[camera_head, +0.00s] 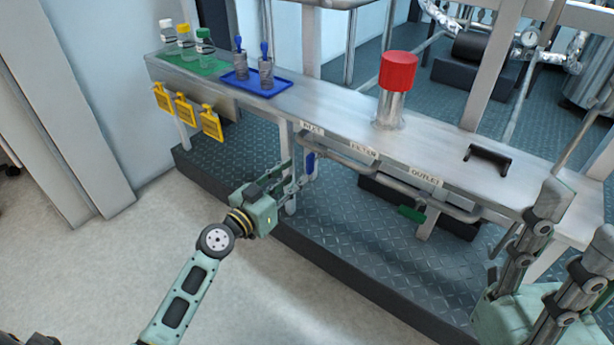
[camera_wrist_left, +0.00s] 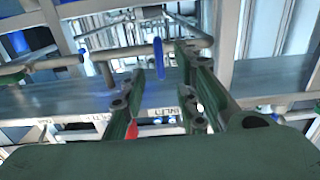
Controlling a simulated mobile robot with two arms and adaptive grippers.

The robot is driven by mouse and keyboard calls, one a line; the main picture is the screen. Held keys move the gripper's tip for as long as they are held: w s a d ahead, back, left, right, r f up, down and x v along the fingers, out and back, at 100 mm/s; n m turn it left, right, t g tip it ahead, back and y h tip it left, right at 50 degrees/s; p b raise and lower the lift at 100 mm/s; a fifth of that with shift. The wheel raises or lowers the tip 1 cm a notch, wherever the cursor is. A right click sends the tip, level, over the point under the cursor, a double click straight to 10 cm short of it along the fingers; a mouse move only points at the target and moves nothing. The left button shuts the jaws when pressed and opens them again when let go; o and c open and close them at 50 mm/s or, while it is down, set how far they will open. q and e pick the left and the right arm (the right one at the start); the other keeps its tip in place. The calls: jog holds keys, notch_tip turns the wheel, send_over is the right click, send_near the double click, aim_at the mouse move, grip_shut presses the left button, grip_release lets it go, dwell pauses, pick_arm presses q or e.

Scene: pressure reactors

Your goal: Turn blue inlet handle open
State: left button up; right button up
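The blue inlet handle (camera_head: 310,163) hangs on the pipe below the bench's INLET label (camera_head: 312,129). In the left wrist view, the blue handle (camera_wrist_left: 158,58) stands upright in the gap between my left gripper's fingers. My left gripper (camera_head: 297,174) is open, with its fingertips close to the handle in the head view. The wrist view shows the left gripper (camera_wrist_left: 161,70) with its fingers spread and clear space on both sides of the handle; I cannot tell the depth. My right gripper (camera_head: 577,222) is at the right edge, open and empty.
A green handle (camera_head: 411,214) sits on the pipe under the OUTLET label. On the bench (camera_head: 335,108) stand a red-capped cylinder (camera_head: 398,72), a blue tray (camera_head: 283,84) and several bottles. Yellow tags (camera_head: 186,109) hang at the left. The floor in front is clear.

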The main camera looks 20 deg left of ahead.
aim_at(307, 165)
pick_arm(q)
jog(key=x, duration=0.7)
jog(key=shift+w+d+r, duration=0.2)
jog(key=shift+w, duration=0.15)
grip_shut()
